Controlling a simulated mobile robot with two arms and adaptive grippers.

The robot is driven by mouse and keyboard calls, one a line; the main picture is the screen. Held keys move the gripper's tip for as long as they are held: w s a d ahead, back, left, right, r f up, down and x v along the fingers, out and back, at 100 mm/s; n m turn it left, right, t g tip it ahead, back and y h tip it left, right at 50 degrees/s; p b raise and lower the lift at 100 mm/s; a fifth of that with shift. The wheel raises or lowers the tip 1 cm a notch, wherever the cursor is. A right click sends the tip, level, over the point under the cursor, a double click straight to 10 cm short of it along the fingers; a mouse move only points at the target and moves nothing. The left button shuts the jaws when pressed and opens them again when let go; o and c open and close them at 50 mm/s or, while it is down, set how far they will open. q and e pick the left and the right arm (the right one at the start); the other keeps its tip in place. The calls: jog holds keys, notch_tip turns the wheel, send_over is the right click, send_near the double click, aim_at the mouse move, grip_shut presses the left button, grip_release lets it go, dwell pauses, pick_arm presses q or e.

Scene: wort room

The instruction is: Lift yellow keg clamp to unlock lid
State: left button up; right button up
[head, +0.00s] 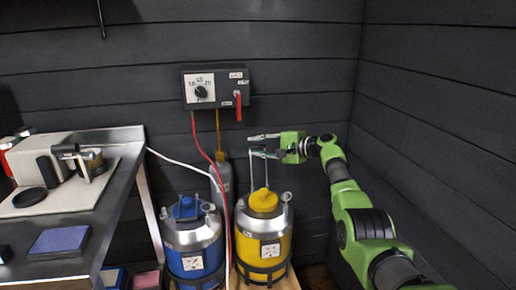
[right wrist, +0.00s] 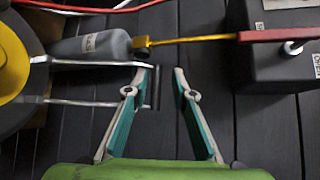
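The yellow keg (head: 262,240) stands at floor level with a yellow lid (head: 263,200) on top. Its clamp (head: 251,172) is a thin metal loop that stands upright above the lid. In the right wrist view the clamp's two rods (right wrist: 85,63) run from the yellow lid (right wrist: 14,65) at the left edge toward my fingers. My right gripper (head: 264,144) is at the clamp's top end. In the wrist view its fingers (right wrist: 160,72) are apart, with the clamp's end bar between them. Whether a finger touches the bar is unclear. My left gripper is not in view.
A blue keg (head: 191,258) stands left of the yellow one. A grey gas cylinder (head: 221,178) stands behind them. A control box (head: 217,86) with a red lever (head: 238,106) hangs on the wall. A metal table (head: 62,215) fills the left. Hoses cross between the kegs.

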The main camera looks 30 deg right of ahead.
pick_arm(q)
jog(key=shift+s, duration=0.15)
pick_arm(e)
jog(key=shift+a+f, duration=0.1)
jog(key=shift+s+d, duration=0.15)
jog(key=shift+d, duration=0.1)
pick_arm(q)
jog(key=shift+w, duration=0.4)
pick_arm(e)
jog(key=v, duration=1.1)
jog(key=shift+s, duration=0.25)
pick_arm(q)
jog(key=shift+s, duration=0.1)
